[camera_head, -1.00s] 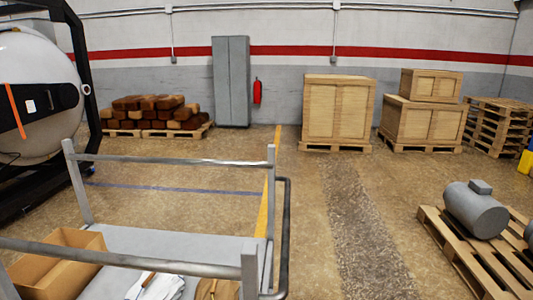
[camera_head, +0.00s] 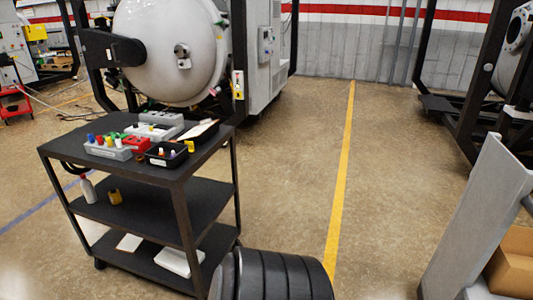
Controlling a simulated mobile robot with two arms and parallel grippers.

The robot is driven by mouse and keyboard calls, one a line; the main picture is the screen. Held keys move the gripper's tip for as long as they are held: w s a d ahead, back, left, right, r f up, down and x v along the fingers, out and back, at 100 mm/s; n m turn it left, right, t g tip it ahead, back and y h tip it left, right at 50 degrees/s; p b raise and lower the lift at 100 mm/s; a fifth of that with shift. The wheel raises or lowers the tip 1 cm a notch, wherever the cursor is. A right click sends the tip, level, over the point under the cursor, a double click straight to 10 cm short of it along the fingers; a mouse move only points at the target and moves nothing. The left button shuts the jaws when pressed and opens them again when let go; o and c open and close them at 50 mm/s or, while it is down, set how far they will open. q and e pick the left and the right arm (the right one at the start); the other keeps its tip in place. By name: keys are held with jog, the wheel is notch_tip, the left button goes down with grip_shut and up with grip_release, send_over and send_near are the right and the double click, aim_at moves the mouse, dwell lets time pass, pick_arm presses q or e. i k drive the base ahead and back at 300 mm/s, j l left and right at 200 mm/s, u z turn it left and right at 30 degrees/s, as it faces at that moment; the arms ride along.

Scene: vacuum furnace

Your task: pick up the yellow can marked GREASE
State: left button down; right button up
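A small yellow can (camera_head: 115,197) stands on the middle shelf of a black cart (camera_head: 205,204), near the shelf's left end. A white bottle (camera_head: 87,188) stands beside it. Another small yellow item (camera_head: 189,146) is on the cart's top, at the right edge of a black bin. No lettering can be read on either yellow item, so I cannot tell which is marked GREASE. Neither of my grippers is in view.
The cart's top holds a grey bin (camera_head: 108,150) of coloured items and a black bin (camera_head: 166,155). A furnace vessel (camera_head: 160,50) stands behind the cart. A cardboard box (camera_head: 512,264) is at the lower right. Floor around the yellow line (camera_head: 343,160) is clear.

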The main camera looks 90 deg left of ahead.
aim_at(114, 194)
jog(key=u, duration=3.95)
jog(key=i+j+z, duration=0.2)
jog(key=i+j, duration=0.25)
jog(key=i, duration=0.15)
